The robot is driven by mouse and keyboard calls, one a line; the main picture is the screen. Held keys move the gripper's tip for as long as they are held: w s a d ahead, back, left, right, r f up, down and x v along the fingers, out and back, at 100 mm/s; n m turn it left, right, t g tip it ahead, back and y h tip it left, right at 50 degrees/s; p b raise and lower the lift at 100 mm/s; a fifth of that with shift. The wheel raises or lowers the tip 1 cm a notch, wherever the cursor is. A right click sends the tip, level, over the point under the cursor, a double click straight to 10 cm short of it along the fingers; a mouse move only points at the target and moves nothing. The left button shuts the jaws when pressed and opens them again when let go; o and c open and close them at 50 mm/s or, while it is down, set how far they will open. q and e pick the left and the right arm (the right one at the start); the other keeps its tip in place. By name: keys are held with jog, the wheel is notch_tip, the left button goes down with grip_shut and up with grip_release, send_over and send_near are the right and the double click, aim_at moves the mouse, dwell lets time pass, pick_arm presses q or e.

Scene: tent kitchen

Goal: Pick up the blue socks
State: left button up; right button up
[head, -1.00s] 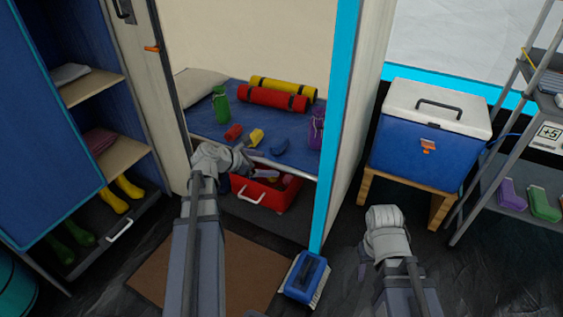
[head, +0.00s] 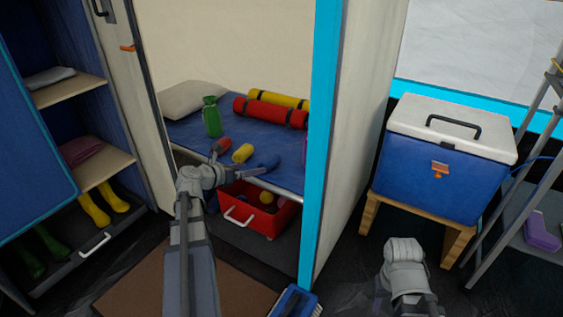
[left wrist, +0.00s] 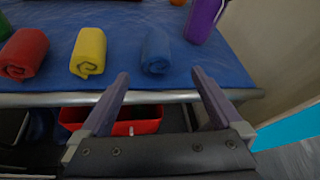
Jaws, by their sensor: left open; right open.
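The blue socks lie as a small blue roll (head: 268,160) near the front edge of the blue cot; the roll also shows in the left wrist view (left wrist: 156,52). My left gripper (head: 262,171) is at the cot's front edge, close to the roll. In the left wrist view my left gripper (left wrist: 160,74) is open and empty, its fingers pointing at the blue roll, which lies just beyond and between the fingertips. My right arm shows at the lower right in the head view, away from the cot, but its fingers do not show.
A yellow roll (head: 243,152) and a red roll (head: 221,146) lie left of the blue one. A green bottle (head: 212,117) and a purple bottle (left wrist: 203,18) stand nearby. A red bin (head: 282,218) is below the cot. A cyan-edged partition (head: 322,140) stands close on the right.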

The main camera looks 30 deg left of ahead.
aim_at(262, 165)
pick_arm(q)
jog(key=shift+w+d, duration=0.2)
jog(key=shift+w, duration=0.3)
jog(key=shift+a+f+b+x, duration=0.15)
jog(key=shift+b+x, duration=0.7)
jog(key=shift+x, duration=1.1)
jog(key=shift+a+f+b+x, duration=0.15)
jog(key=shift+b+x, duration=0.65)
jog(key=shift+x, duration=1.15)
jog(key=shift+r, duration=0.15)
jog(key=c, duration=1.2)
pick_arm(e)
jog(key=f, duration=0.2)
jog(key=w+f, duration=0.1)
jog(key=shift+d+f, duration=0.15)
jog(key=shift+d, duration=0.1)
pick_arm(q)
jog(key=shift+r, duration=0.1)
notch_tip(262, 165, up, 10)
jog(key=p, duration=1)
jog(key=shift+c, duration=0.2)
pick_arm(e)
notch_tip(262, 165, up, 10)
